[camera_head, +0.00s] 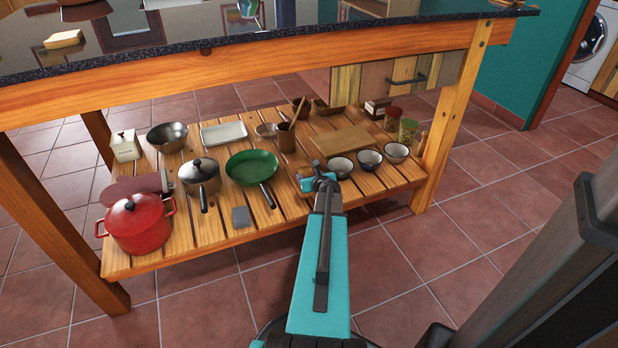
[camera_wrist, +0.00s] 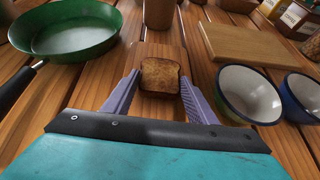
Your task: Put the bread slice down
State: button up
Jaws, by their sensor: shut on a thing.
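The bread slice (camera_wrist: 160,73) is toasted brown with a darker crust. In the wrist view it sits between the two lilac fingers of my gripper (camera_wrist: 159,80), which is shut on it. In the head view my gripper (camera_head: 318,181) is low over the front right part of the slatted wooden shelf (camera_head: 262,222), left of the bowls. There the slice is mostly hidden or too small to make out. I cannot tell whether the slice touches the wood beneath it.
A green pan (camera_head: 251,166) is left of my gripper, its handle towards the front. Several small bowls (camera_head: 369,159) stand close on the right, with a cutting board (camera_head: 345,140) behind. A brown cup (camera_head: 286,138) stands behind. The granite counter (camera_head: 290,27) overhangs the shelf.

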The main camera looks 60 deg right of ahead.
jog(key=shift+f, duration=0.15)
jog(key=o, duration=1.3)
jog(key=shift+r, duration=0.2)
jog(key=shift+p+v, duration=1.55)
jog(key=shift+v, duration=4.45)
jog(key=shift+a+f, duration=0.1)
